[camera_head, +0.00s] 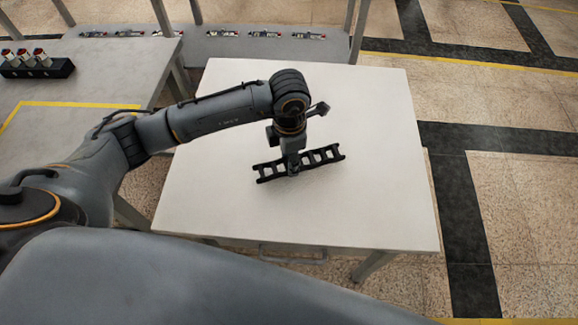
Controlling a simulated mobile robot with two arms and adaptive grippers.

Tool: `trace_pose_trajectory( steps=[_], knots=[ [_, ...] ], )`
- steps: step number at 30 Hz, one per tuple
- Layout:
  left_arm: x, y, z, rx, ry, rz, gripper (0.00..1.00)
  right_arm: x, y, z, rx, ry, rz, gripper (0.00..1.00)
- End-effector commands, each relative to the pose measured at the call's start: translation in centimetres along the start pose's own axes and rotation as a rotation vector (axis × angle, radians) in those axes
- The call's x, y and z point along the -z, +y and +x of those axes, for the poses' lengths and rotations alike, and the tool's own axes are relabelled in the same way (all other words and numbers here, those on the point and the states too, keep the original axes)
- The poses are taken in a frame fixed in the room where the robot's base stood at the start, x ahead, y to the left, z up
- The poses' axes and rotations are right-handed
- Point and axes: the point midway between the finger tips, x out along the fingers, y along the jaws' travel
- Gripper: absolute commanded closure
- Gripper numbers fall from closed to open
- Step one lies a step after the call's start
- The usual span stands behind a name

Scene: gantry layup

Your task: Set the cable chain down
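The cable chain (322,156) is a black, ladder-like strip with open links. It is over the middle of the white table (370,210), slightly tilted in the picture, with its right end higher. My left arm reaches in from the left, and its gripper (293,168) points down at the left-middle part of the chain. The fingers overlap the chain and appear closed around it. The fingertips are partly hidden against the dark links. I cannot tell whether the chain touches the tabletop or is just above it. My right gripper is not in view.
A grey table (60,92) with yellow tape stands at the left and holds a black block (38,68) with several red-and-white pieces. A grey bench (270,48) behind carries several small parts. The white tabletop around the chain is clear.

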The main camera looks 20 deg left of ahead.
Motion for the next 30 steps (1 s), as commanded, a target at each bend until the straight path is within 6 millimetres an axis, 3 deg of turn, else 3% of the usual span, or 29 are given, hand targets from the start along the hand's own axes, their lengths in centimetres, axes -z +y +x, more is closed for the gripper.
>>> trace_pose_trajectory(
  steps=[1,3,15,16,19,30],
  knots=[
    [0.2,-0.1,1.6,0.003,0.005,-0.001,0.97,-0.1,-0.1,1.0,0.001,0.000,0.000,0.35],
    [0.2,0.0,2.4,0.002,0.004,-0.001,0.97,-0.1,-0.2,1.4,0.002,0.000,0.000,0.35],
    [0.2,0.0,2.8,0.001,0.003,-0.001,0.97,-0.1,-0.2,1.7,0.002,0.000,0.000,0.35],
    [0.2,0.0,2.7,0.001,0.003,-0.001,0.57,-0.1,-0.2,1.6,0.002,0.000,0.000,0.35],
    [0.2,0.0,2.6,0.001,0.003,-0.001,0.38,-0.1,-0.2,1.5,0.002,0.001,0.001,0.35],
    [0.2,0.0,2.1,0.001,0.003,-0.001,0.38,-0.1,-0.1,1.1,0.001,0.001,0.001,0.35]
  ],
)
